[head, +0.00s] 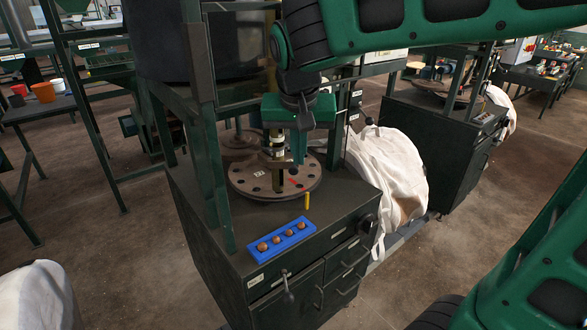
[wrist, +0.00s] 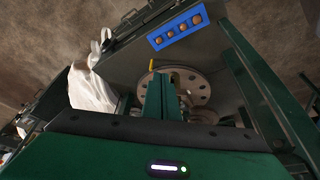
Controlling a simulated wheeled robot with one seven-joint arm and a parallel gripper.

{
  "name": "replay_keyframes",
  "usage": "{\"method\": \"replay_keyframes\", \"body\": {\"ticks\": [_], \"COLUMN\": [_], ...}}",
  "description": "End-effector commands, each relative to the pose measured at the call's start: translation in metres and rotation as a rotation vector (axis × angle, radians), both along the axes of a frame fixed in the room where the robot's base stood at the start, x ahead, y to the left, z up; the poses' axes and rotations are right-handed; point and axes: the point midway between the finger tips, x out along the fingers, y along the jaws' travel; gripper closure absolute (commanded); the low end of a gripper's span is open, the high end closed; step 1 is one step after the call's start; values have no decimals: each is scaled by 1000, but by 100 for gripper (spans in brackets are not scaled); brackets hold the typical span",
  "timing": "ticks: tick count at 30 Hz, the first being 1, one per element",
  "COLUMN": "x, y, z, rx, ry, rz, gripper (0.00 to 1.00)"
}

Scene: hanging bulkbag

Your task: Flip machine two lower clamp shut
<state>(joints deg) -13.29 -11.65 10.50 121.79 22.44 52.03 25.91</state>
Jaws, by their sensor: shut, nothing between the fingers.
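The nearest machine is a dark green cabinet (head: 205,210) with an open frame. A round rusty plate with holes (head: 250,187) lies on its top and also shows in the wrist view (wrist: 200,82). A small yellow upright handle (head: 307,201) stands by the plate's front right edge; it is beside my fingertips in the wrist view (wrist: 152,65). A lever with a dark knob (head: 287,284) is on the cabinet front. I cannot tell which part is the lower clamp. My gripper (head: 299,158) is shut and empty, pointing down over the plate; its fingers show in the wrist view (wrist: 160,88).
A blue tray with several brown balls (head: 268,252) lies on the cabinet's front left corner. A white bulk bag (head: 392,170) hangs right of the cabinet. Frame posts (head: 200,130) stand close left of my gripper. A similar cabinet (head: 445,135) stands behind to the right.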

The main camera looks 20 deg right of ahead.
Motion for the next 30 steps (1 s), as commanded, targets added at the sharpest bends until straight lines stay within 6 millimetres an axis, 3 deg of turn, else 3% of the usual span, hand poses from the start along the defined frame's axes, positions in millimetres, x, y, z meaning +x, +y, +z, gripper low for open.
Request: {"method": "replay_keyframes", "body": {"ticks": [3, 8, 21, 30], "x": [7, 12, 39, 72], "y": [12, 9, -5, -18], "z": [-1, -18, -93, -90], "rx": [4, 4, 4, 5], "ry": [-11, -9, -8, -12], "rz": [7, 5, 3, 2], "gripper": [100, 100, 100, 100]}}
